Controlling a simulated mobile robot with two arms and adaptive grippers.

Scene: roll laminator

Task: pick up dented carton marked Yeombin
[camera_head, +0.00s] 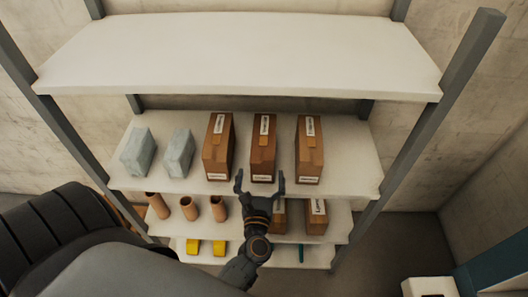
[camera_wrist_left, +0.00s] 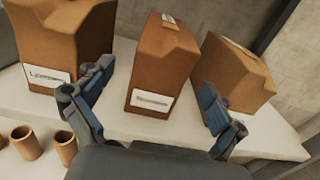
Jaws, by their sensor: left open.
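Three brown cartons stand in a row on the middle shelf: a left one (camera_head: 219,148), a middle one (camera_head: 263,148) and a right one (camera_head: 309,152). Each has a white label on its front, too small or blurred to read as Yeombin. In the left wrist view the middle carton (camera_wrist_left: 162,65) has an uneven, dented-looking top edge; the left carton (camera_wrist_left: 62,40) and the right carton (camera_wrist_left: 235,72) flank it. My left gripper (camera_head: 260,184) is open and empty just in front of the middle carton, its fingers spread to either side. My right gripper is not in view.
Two grey blocks (camera_head: 158,152) stand left of the cartons. The shelf below holds brown tubes (camera_head: 189,208) and more cartons (camera_head: 316,216); yellow items (camera_head: 219,247) lie lower. The top shelf (camera_head: 240,55) is bare and overhangs. Grey posts (camera_head: 415,130) flank the rack.

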